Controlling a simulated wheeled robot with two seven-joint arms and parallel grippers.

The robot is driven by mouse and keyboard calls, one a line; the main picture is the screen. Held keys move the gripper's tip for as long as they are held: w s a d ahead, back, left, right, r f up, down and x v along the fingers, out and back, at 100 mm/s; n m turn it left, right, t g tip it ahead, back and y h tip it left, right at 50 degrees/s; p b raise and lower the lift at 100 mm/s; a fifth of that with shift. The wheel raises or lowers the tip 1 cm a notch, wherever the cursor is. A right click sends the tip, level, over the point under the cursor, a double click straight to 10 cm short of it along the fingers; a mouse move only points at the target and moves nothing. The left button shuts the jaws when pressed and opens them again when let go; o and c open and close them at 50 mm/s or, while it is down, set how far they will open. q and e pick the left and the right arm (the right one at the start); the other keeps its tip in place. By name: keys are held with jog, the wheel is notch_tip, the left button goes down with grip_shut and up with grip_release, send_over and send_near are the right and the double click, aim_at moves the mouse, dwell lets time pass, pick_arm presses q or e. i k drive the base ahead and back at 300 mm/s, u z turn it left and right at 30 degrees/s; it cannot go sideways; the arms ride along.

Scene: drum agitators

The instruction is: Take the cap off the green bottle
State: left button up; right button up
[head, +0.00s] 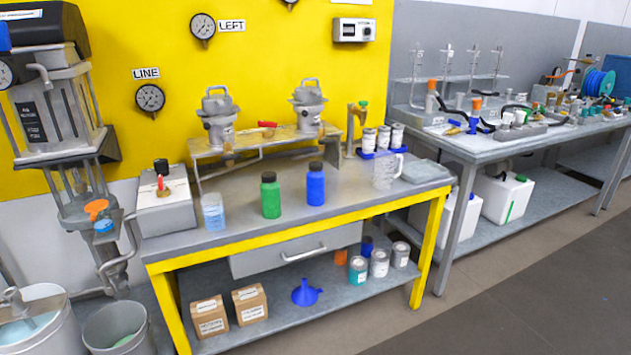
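The green bottle (271,199) stands upright on the front part of the yellow-framed bench, left of the middle. Its dark cap (269,177) sits on top of it. A blue bottle (316,187) with a dark cap stands upright just to its right, with a small gap between them. Neither of my grippers shows in the head view.
A clear beaker (213,213) stands left of the green bottle on the bench (345,214). A clear jug (384,172) stands to the right. A raised shelf with two metal drum heads is behind. Bench space in front of the bottles is narrow.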

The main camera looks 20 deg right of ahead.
aim_at(270, 192)
jog(key=u, duration=0.55)
jog(key=k, duration=0.3)
jog(key=z, duration=1.85)
jog(key=i, duration=0.9)
jog(key=u, duration=0.05)
